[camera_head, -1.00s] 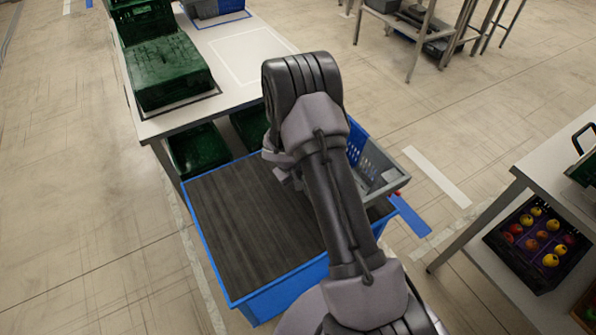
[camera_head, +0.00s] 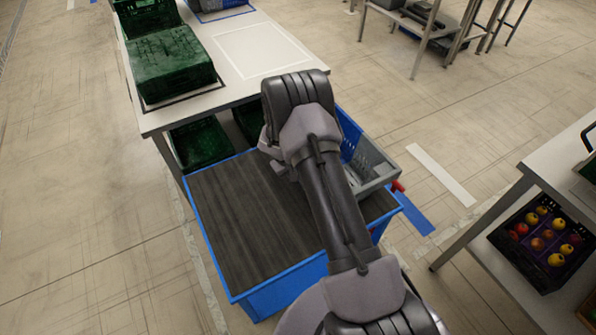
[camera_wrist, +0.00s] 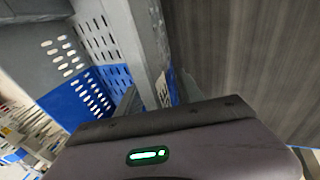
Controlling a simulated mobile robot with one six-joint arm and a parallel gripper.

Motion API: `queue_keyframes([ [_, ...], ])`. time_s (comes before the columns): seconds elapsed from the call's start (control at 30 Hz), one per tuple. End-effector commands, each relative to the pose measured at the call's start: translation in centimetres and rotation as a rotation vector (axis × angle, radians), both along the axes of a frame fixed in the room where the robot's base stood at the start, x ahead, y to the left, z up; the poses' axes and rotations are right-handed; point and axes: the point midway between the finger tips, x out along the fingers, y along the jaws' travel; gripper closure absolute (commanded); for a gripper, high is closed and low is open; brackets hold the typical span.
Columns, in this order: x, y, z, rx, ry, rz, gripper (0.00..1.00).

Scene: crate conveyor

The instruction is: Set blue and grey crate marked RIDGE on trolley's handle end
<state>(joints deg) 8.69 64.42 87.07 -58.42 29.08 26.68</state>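The blue and grey crate (camera_head: 374,169) is over the right part of the trolley (camera_head: 250,225), partly hidden behind my arm in the head view. Its RIDGE marking is not readable. The trolley has a dark wood-grain deck and a blue rim; a red part (camera_head: 398,186) shows at its right end, just past the crate. In the wrist view my gripper (camera_wrist: 150,92) is at the crate's grey wall (camera_wrist: 138,45), with the perforated interior to the left and the deck to the right. It appears shut on that wall. Whether the crate touches the deck is unclear.
A white table (camera_head: 235,55) with green crates (camera_head: 172,65) and an outlined empty area stands behind the trolley. More green crates are beneath it. At right, a shelf table (camera_head: 562,172) holds a dark crate of fruit (camera_head: 540,238). The deck's left part is clear.

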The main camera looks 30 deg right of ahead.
Motion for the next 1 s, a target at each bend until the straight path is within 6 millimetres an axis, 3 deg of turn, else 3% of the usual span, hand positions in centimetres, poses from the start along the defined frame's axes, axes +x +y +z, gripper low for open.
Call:
queue_keyframes([
  [0.27,0.0,0.0,0.2,0.000,0.000,0.000,0.57],
  [0.37,-0.1,0.4,1.5,0.000,-0.002,0.001,0.57],
  [0.6,-1.0,2.8,8.0,0.000,-0.003,0.001,0.57],
  [0.87,-1.7,4.3,11.8,0.001,-0.005,-0.004,0.57],
  [0.97,-2.2,4.8,16.4,0.018,-0.043,-0.045,0.57],
  [1.0,-2.9,5.3,19.5,0.034,-0.068,-0.075,0.57],
])
